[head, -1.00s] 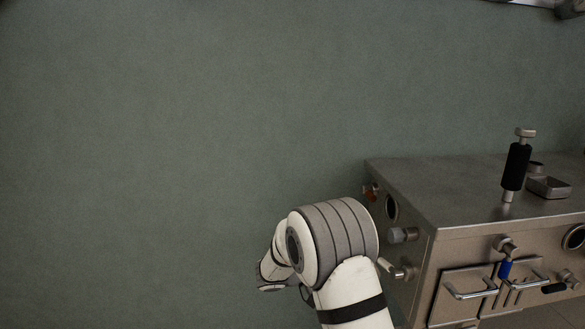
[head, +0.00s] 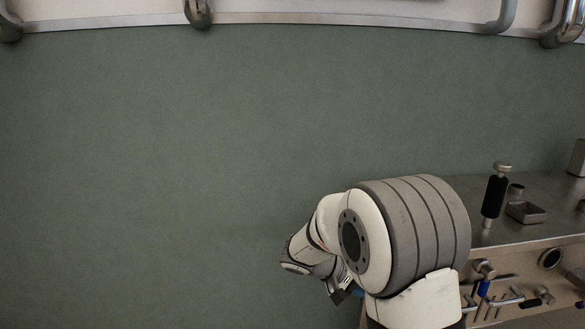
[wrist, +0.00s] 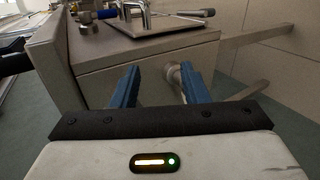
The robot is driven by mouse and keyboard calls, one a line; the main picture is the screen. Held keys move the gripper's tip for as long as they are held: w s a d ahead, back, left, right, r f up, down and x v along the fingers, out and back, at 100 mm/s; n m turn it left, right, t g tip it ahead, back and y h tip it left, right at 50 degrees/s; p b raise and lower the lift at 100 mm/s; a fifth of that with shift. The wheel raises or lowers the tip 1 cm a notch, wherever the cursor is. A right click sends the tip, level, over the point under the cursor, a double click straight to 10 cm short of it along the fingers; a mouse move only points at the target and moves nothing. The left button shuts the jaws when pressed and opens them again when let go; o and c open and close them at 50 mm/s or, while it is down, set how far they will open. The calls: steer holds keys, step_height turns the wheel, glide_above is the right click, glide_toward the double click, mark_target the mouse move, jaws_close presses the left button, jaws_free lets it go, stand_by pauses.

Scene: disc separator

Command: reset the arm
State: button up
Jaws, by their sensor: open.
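My gripper shows in the wrist view (wrist: 155,88) as two blue fingers spread apart. No object is held between them. Beyond the fingers is the side of a grey metal machine (wrist: 95,62), with a round metal fitting (wrist: 173,72) seen between the fingers near the right one. In the head view my arm is bent at the lower right, and the gripper end (head: 345,292) is small, dark and partly hidden behind my arm. The metal machine (head: 455,190) stands at the right, partly covered by my arm.
On the machine top stand a black-handled lever (head: 494,195) and a small square metal cup (head: 526,212). Handles, one blue, line its front. Green floor (head: 150,170) is open at left and centre. A pale structure with a metal rail (head: 300,18) runs along the back.

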steer(key=s+a+r+m+y+p, duration=0.1)
steer(key=s+a+r+y+p, duration=0.1)
steer(key=s+r+y+p, duration=0.4)
steer(key=s+a+r+t+y+p, duration=0.1)
steer(key=s+r+y+p, duration=0.4)
steer(key=s+r+p, duration=1.1)
step_height(320, 180, up, 9)
steer(key=a+p, duration=0.1)
steer(key=p, duration=0.3)
steer(key=shift+s+m+y, duration=0.4)
steer(key=shift+r, duration=0.1)
steer(key=shift+c, duration=0.5)
